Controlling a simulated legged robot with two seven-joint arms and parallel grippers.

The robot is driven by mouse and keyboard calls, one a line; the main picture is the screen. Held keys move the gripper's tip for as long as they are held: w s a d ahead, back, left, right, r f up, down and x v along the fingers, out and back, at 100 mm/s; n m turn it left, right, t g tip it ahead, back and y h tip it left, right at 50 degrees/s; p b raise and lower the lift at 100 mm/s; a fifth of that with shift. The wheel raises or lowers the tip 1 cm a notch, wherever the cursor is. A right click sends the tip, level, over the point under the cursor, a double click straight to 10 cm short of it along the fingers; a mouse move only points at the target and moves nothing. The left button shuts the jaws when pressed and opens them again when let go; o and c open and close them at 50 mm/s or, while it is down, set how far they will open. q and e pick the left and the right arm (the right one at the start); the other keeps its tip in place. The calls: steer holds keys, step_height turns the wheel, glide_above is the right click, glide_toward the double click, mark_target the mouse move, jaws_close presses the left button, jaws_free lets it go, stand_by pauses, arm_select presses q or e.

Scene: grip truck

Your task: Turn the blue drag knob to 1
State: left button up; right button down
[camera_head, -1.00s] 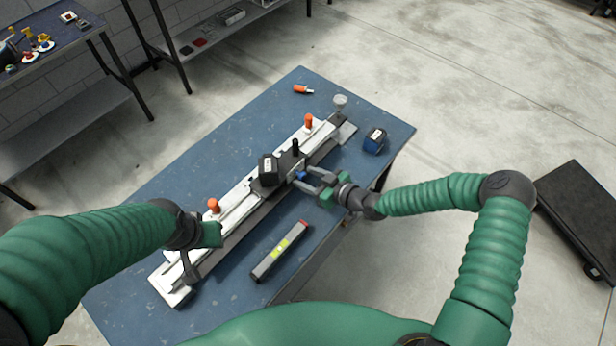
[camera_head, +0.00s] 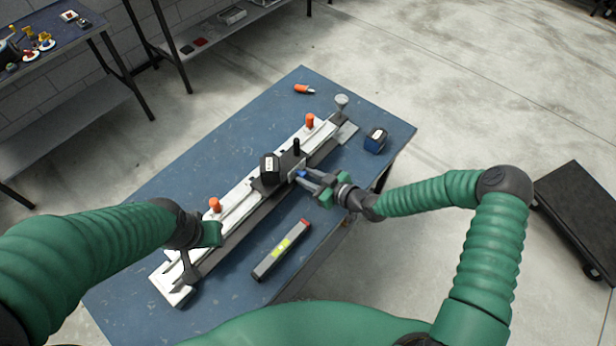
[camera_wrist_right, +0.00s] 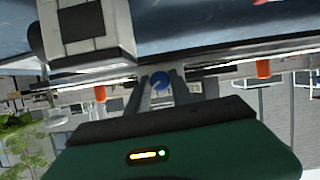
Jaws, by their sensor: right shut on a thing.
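The blue knob (camera_head: 302,174) sits on the front side of the black carriage of a long white and grey rail device (camera_head: 240,200). It also shows in the right wrist view (camera_wrist_right: 160,81) as a round blue face between two dark fingers. My right gripper (camera_head: 307,178) is shut on the knob, coming from the right. The knob's markings are too small to read. My left gripper (camera_head: 197,262) is at the near left end of the rail device. Its fingers are partly hidden by the wrist, and I cannot tell whether they are open.
The device lies diagonally on a blue table (camera_head: 200,165). A grey level-like bar with a red end (camera_head: 281,250) lies in front. A dark blue box (camera_head: 375,140) and an orange-handled tool (camera_head: 304,89) lie farther back. Orange handles (camera_head: 214,205) stand on the rail.

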steer(key=shift+s+f+n+t+h+b, duration=0.15)
steer(key=shift+n+t+h+b, duration=0.25)
steer(key=shift+n, duration=0.6)
steer(key=shift+a+f+n+t+h+b, duration=0.1)
steer(key=shift+n+t+h+b, duration=0.15)
steer(key=shift+n+t+b, duration=0.25)
steer(key=shift+a+f+n+t+h+b, duration=0.1)
steer(key=shift+n+t+h+b, duration=0.2)
steer(key=shift+n+b, duration=0.35)
steer(key=n+t+b, duration=0.1)
steer(key=b, duration=0.1)
steer(key=n+b, duration=0.2)
steer(key=n+t+h+b, duration=0.1)
steer(key=b, duration=0.1)
steer(key=shift+s+f+n+t+b, duration=0.15)
steer(key=shift+f+n+t+b, duration=0.15)
steer(key=shift+n, duration=0.05)
steer(key=shift+r+n+t+b, duration=0.15)
steer(key=shift+n+t+b, duration=0.35)
steer(key=shift+n+b, duration=0.85)
steer(key=shift+m, duration=0.25)
steer(key=c, duration=1.2)
jaws_free()
steer(key=shift+o, duration=0.3)
steer(key=shift+s, duration=0.1)
